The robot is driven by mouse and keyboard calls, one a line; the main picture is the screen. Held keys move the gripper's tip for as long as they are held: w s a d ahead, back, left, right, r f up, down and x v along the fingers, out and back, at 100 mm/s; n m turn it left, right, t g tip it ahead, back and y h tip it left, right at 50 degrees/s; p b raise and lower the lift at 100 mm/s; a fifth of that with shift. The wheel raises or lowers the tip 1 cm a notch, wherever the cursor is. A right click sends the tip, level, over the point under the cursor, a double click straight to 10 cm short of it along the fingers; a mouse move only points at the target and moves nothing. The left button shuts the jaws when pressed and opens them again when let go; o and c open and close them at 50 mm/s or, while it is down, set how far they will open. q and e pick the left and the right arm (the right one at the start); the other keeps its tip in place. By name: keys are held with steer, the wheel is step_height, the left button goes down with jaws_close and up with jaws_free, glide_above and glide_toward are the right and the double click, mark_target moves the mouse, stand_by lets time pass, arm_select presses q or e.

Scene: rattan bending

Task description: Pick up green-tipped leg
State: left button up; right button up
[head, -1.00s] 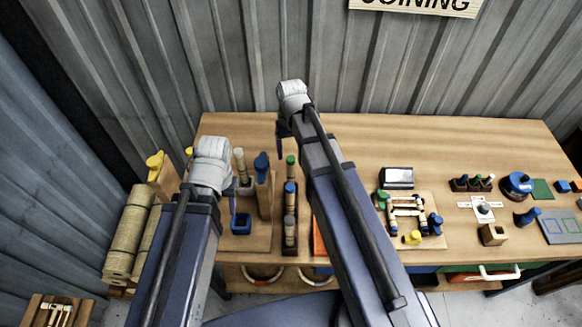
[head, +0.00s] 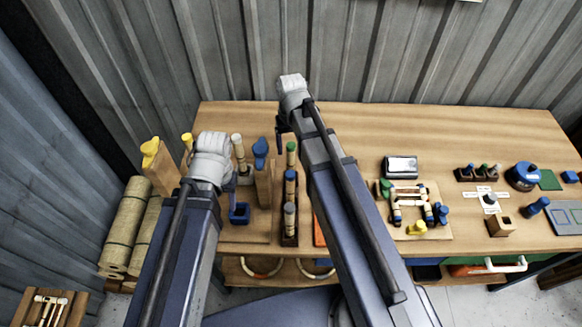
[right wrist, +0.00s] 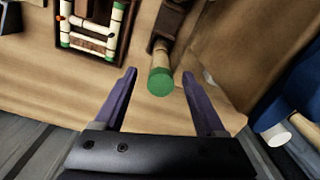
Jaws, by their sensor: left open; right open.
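The green-tipped leg (head: 291,152) is a pale rod with a green end, at the far end of a dark wooden rack (head: 290,238) that also holds blue-tipped and grey-tipped legs. In the right wrist view the green tip (right wrist: 160,82) appears between the open fingers of my right gripper (right wrist: 159,75), not touching either finger. In the head view my right gripper (head: 281,126) is partly hidden by its arm, just left of the leg. My left gripper (head: 231,184) is open and empty, left of the rack, its fingers mostly hidden behind its wrist.
A wooden stand with a blue-topped clamp (head: 261,150) and a small blue cup (head: 239,214) are left of the rack. A board with a frame assembly (head: 436,222) lies right of my right arm. The back middle of the table (head: 420,125) is clear.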

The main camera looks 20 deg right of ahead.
mark_target(291, 165)
step_height(291, 165, down, 4)
steer(key=b, duration=0.2)
steer(key=shift+r+b, duration=0.2)
steer(key=shift+b, duration=0.1)
steer(key=shift+r, duration=0.1)
jaws_close()
stand_by(0.5)
